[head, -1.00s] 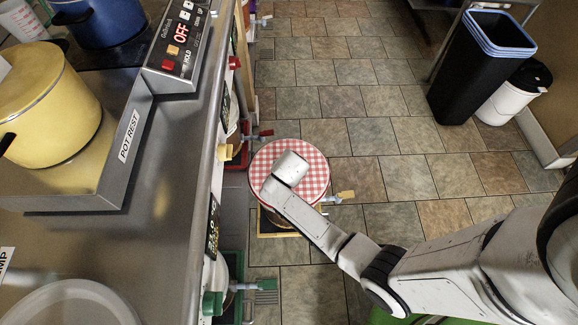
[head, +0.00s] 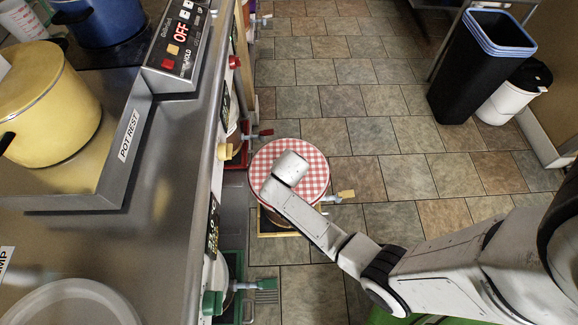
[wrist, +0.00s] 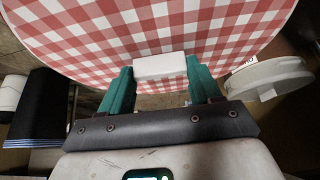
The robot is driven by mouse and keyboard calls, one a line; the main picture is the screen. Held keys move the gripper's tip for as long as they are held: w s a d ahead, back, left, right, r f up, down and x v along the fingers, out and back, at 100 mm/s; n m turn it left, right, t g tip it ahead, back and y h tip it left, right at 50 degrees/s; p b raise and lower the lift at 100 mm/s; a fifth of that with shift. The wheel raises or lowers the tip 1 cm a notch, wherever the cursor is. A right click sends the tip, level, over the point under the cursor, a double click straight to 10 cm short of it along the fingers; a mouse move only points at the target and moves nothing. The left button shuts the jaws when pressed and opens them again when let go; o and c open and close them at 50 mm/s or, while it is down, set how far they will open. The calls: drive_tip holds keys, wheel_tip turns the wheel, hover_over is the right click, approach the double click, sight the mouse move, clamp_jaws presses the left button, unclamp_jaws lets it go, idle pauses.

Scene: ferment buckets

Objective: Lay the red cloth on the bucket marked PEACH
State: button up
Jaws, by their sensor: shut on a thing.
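The red-and-white checked round cloth (head: 262,162) is spread flat at the end of my arm, beside the counter. In the wrist view the cloth (wrist: 100,35) fills the top. My gripper (wrist: 160,72) has teal fingers shut on a white block at the cloth's edge. In the head view the cloth hides most of a bucket standing over a yellow-edged tray (head: 268,235); a tap with a yellow handle (head: 345,194) sticks out to the right. I cannot read PEACH on any bucket, nor tell whether the cloth touches the one below.
The steel counter (head: 165,215) runs along the left, with a yellow pot (head: 50,100) on it. A red tray (head: 243,158) and a green tray (head: 232,305) with taps lie beside the counter. Black bins (head: 470,80) stand at the upper right. The tiled floor between is clear.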

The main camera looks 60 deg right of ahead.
drive_tip(key=shift+f+b, duration=0.65)
drive_tip(key=shift+f, duration=0.15)
idle(1.6)
drive_tip(key=o, duration=1.3)
drive_tip(key=shift+r, duration=0.15)
drive_tip(key=shift+r+p, duration=3.15)
drive_tip(key=shift+r, duration=0.2)
